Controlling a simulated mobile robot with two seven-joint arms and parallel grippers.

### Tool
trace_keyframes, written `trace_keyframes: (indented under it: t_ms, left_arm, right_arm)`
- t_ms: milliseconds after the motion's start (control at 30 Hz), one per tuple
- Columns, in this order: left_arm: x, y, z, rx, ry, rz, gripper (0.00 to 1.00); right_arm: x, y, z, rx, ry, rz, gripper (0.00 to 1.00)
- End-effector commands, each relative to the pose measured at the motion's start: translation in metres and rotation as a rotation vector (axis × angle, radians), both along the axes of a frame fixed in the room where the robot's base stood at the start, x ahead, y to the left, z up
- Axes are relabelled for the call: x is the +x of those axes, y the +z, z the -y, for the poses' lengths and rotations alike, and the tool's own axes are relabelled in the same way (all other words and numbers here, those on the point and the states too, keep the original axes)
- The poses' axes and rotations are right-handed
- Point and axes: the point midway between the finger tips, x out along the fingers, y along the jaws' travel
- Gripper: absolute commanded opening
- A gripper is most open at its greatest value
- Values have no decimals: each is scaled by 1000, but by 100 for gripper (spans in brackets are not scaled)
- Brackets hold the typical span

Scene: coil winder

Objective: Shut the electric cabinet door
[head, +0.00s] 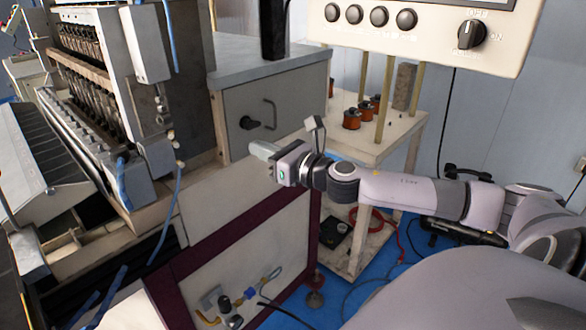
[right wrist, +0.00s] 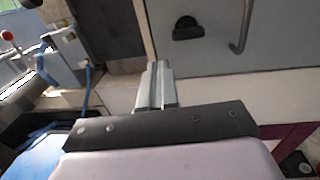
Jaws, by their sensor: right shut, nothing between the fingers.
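The electric cabinet is a grey box with a flat top (head: 262,62) beside the winding machine in the head view. Its grey door (head: 290,92) has a bar handle (head: 270,114) and a dark knob (head: 249,123). The door looks flush with the cabinet front, with no clear gap visible. In the right wrist view the door (right wrist: 275,40), handle (right wrist: 243,28) and knob (right wrist: 187,28) show at the top. My right gripper (head: 260,150) is shut and empty, just below the knob; I cannot tell whether it touches the door. My left gripper is not in view.
The winding machine (head: 80,70) fills the left side. A shelf (head: 385,138) with copper coils (head: 352,118) stands right of the cabinet. A control panel (head: 420,25) hangs above. Pipe fittings (head: 235,305) and cables are low down, near the blue floor.

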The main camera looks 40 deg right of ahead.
Motion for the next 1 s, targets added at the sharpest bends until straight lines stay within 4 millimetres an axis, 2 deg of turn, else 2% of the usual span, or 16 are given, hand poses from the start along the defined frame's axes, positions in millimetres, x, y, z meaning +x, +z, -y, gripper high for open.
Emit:
trace_keyframes:
  t_ms: [300, 833, 1000]
  left_arm:
    - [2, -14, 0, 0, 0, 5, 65]
    - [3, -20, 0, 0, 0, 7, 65]
    - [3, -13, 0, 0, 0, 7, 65]
  right_arm:
    - [-28, -4, 1, -3, 2, -4, 0]
    - [-53, -2, 3, -3, 3, -5, 0]
    - [-61, -1, 3, 2, 3, -3, 0]
